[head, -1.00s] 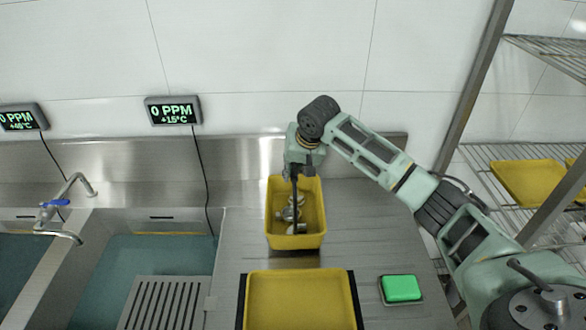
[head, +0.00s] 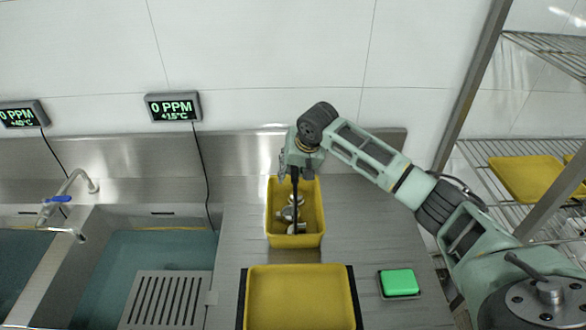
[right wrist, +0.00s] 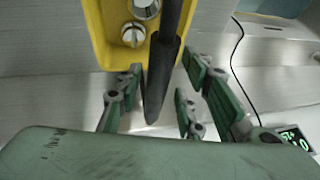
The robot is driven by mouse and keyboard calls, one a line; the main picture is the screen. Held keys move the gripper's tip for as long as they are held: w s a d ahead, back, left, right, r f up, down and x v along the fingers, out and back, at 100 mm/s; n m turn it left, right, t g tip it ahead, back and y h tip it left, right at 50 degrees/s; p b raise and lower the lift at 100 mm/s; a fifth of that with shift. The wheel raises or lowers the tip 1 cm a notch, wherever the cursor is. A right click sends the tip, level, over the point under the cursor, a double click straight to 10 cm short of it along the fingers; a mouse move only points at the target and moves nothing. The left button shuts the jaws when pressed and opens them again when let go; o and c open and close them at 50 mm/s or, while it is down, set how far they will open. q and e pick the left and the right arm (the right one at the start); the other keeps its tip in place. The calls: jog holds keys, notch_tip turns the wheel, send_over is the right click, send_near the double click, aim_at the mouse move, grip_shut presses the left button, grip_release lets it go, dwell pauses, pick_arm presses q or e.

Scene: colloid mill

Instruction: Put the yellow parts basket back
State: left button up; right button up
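The yellow parts basket (head: 311,240) stands on the steel counter with several metal parts (head: 292,212) inside. A dark bar, seemingly its handle (head: 295,195), runs lengthwise above it. My right gripper (head: 293,178) is over the basket's far end. In the right wrist view, the basket's yellow rim (right wrist: 98,40) is at the top. There the right gripper (right wrist: 165,98) is open, with fingers apart on both sides of the dark handle (right wrist: 163,75). I cannot tell whether any finger touches it. My left gripper is not in view.
A yellow tray (head: 300,295) lies in front of the basket, with a green block (head: 400,283) to its right. Sinks (head: 150,255) with water are at left. A wire rack (head: 485,155) holding yellow trays is at right. A steel backsplash (head: 250,160) stands behind the basket.

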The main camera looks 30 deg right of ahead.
jog(key=shift+r, duration=0.1)
jog(key=shift+s+r, duration=0.1)
jog(key=shift+r, duration=0.15)
jog(key=b+v, duration=0.4)
jog(key=v, duration=0.7)
jog(key=shift+r+b, duration=0.2)
jog(key=shift+b, duration=0.1)
jog(key=shift+s+f, duration=0.1)
jog(key=shift+s, duration=0.05)
